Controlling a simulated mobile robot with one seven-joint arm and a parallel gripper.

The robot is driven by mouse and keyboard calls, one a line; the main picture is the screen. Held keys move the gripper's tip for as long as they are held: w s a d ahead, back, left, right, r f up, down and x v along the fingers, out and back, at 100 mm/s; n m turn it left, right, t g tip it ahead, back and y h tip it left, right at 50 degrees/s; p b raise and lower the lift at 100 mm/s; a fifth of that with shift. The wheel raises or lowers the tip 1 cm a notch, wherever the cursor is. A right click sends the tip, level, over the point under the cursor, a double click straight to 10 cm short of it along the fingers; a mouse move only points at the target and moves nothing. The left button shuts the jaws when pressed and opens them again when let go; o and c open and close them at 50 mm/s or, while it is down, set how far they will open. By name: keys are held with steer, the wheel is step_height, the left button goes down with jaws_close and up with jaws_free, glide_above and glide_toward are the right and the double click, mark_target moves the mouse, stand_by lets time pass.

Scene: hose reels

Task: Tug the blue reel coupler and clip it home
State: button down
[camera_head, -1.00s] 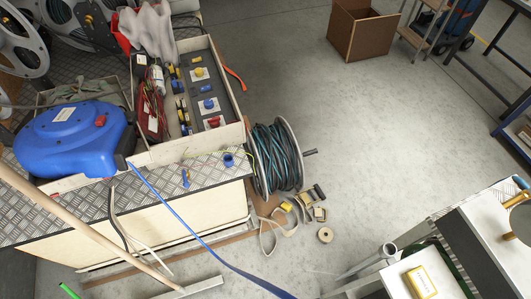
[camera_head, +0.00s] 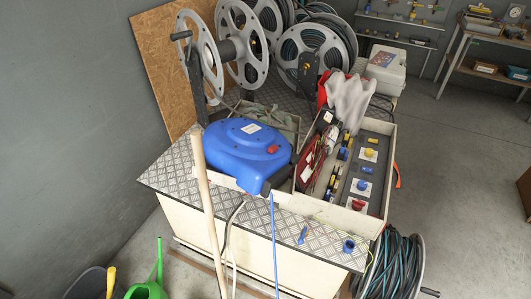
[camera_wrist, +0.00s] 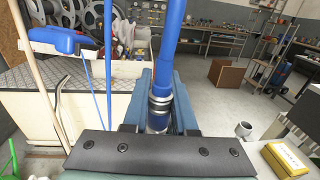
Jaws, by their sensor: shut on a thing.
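The blue hose reel (camera_head: 240,150) sits on the checker-plate bench top in the head view. Its blue hose (camera_head: 274,245) leaves the reel's front outlet and runs down past the bench front, out of frame. In the wrist view, the reel (camera_wrist: 60,40) is at upper left. My gripper (camera_wrist: 163,88) is shut on the blue coupler (camera_wrist: 158,108), which has silver rings and stands between the fingers, with thick blue hose rising from it. In the head view, a tray holds white plates with yellow, blue (camera_head: 362,186) and red fittings. My gripper is outside the head view.
A wooden pole (camera_head: 207,205) leans in front of the bench. A drum of dark hose (camera_head: 393,265) stands at its right end. A green watering can (camera_head: 148,285) is at lower left. In the wrist view, a yellow box (camera_wrist: 287,160) is at lower right; open floor lies beyond.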

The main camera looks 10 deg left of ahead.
stand_by(0.3)
steer(key=s+r+p, duration=0.4)
steer(key=s, duration=0.6)
steer(key=s+a+r+p, duration=0.1)
steer(key=s+r+p, duration=0.3)
steer(key=s, duration=0.6)
steer(key=shift+a+p, duration=0.2)
steer(key=shift+p, duration=0.25)
steer(key=shift+w, duration=0.1)
stand_by(0.6)
